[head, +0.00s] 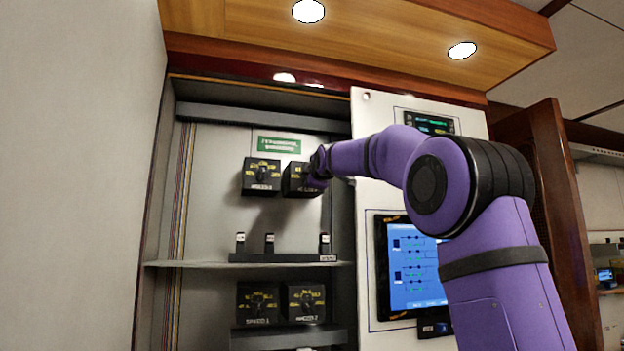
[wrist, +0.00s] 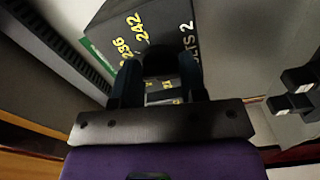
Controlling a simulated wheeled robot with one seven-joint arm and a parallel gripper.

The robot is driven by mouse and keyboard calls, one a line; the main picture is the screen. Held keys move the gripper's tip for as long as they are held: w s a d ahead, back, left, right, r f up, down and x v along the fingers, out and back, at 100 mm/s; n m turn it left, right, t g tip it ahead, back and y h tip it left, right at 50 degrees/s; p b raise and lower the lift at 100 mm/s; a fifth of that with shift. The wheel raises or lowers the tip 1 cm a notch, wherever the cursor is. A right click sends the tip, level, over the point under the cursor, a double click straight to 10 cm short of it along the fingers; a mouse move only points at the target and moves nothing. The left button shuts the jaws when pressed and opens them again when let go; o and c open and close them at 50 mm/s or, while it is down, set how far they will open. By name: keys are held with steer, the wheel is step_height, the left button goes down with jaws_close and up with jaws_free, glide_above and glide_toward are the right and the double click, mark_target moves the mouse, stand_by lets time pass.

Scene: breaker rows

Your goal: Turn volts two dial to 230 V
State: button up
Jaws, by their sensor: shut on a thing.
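The volts two dial is a black box with yellow scale marks (head: 294,180), the right one of the upper pair in the head view. In the wrist view its face (wrist: 112,28) shows "236", "242" and part of a label ending in "2". My gripper (wrist: 160,82) is shut on the dial's dark knob (wrist: 158,60), one finger on each side. In the head view my gripper (head: 319,166) reaches the dial from the right and covers part of it. The knob's pointer and the 230 mark cannot be made out.
A similar dial (head: 262,177) sits close on the left, under a green sign (head: 279,145). Below are a row of small switches (head: 269,243), a shelf (head: 210,264) and two lower dials (head: 258,303). A panel with a blue screen (head: 415,265) stands at the right.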

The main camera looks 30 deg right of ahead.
steer(key=shift+n, duration=0.8)
steer(key=o, duration=0.9)
steer(key=shift+s, duration=0.1)
steer(key=v, duration=1)
steer(key=shift+s+a, duration=0.1)
steer(key=shift+s, duration=0.2)
